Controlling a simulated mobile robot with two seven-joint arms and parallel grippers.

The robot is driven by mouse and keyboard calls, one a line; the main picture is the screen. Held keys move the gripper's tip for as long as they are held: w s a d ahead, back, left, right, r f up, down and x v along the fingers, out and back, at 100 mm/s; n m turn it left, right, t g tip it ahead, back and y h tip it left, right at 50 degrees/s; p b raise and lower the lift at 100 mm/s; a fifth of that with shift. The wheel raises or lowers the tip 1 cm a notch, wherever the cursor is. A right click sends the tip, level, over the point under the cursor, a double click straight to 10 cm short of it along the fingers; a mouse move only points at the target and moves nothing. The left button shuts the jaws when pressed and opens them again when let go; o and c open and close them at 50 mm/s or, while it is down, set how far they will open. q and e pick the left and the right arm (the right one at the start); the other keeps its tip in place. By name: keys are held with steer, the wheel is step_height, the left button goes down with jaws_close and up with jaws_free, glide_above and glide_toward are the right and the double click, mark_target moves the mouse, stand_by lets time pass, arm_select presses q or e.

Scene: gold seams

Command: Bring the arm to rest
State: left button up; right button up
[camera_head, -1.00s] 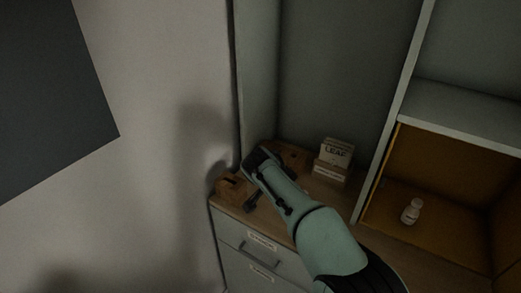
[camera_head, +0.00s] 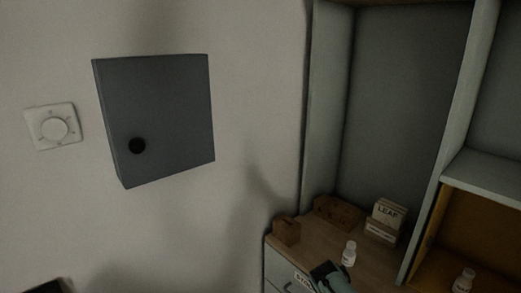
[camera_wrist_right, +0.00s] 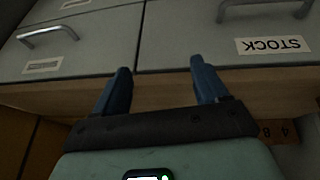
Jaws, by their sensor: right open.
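My right gripper (camera_head: 325,272) is at the bottom of the head view, by the front edge of the wooden counter (camera_head: 312,252). In the right wrist view my right gripper (camera_wrist_right: 160,68) has its two blue fingers apart with nothing between them. Drawer fronts (camera_wrist_right: 190,35) with bar handles and a STOCK label fill the view ahead of the fingers, upside down. A small white bottle (camera_head: 349,253) stands upright on the counter, apart from the gripper. My left gripper is not seen.
Brown wooden blocks (camera_head: 287,231) and a LEAF box (camera_head: 387,214) stand at the back of the counter. A grey wall box (camera_head: 155,120) and a white dial (camera_head: 54,127) are on the wall.

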steer(key=s+a+f+n+g+y, duration=0.15)
steer(key=s+f, duration=0.35)
steer(key=f, duration=0.6)
steer(key=s+a+f+n+g+y, duration=0.1)
steer(key=s+f+n+y, duration=0.15)
steer(key=s+f, duration=0.65)
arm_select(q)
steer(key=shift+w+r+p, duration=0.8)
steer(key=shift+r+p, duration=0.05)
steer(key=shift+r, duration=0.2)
arm_select(e)
steer(key=s+a+f+y, duration=0.2)
steer(key=s+f, duration=0.4)
steer(key=s, duration=0.3)
steer(key=s+a+f+n+y, duration=0.1)
steer(key=s+a+f, duration=0.4)
steer(key=s, duration=0.5)
steer(key=shift+a+f+n+g+y, duration=0.15)
steer(key=shift+f+n+g+y, duration=0.2)
steer(key=shift+f+y, duration=0.15)
